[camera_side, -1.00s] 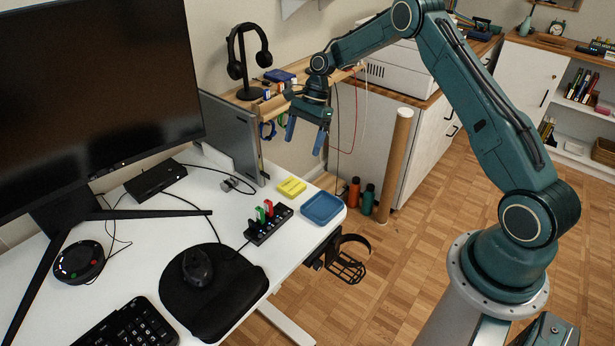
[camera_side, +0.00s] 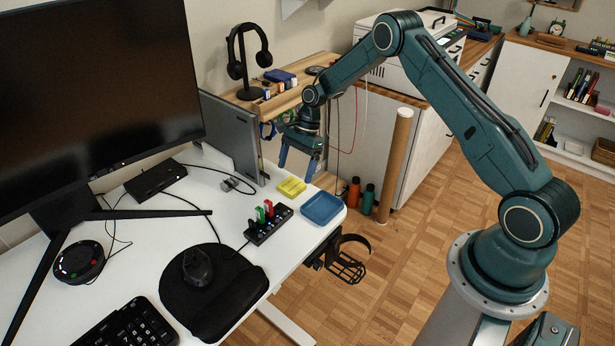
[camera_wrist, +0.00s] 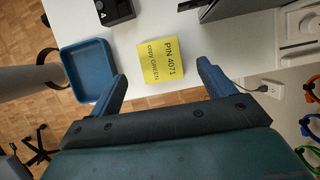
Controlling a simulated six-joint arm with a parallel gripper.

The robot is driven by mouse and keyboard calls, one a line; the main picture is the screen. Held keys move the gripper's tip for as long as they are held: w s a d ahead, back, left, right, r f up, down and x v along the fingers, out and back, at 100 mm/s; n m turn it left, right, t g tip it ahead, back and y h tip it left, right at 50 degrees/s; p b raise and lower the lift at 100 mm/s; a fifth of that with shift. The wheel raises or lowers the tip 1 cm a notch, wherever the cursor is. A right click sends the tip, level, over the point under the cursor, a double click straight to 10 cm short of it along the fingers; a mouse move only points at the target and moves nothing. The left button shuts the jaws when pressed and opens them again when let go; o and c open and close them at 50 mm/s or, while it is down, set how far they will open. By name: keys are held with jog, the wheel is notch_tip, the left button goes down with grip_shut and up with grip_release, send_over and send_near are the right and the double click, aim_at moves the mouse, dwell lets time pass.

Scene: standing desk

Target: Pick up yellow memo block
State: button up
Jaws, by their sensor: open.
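The yellow memo block (camera_side: 291,187) lies flat on the white desk near its far right corner. My gripper (camera_side: 298,172) is open and empty, above and just behind the block in the side view. In the wrist view its two blue fingers (camera_wrist: 162,82) are spread, and the block lies beyond and between their tips, apart from them.
A blue tray (camera_side: 322,208) sits right of the block at the desk edge. A black hub (camera_side: 268,225) with coloured sticks stands in front. A grey upright panel (camera_side: 232,135) stands to the left. A wooden shelf (camera_side: 287,93) with headphones is behind.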

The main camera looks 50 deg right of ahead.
aim_at(291, 186)
jog(key=shift+x, duration=2.3)
jog(key=c, duration=1.1)
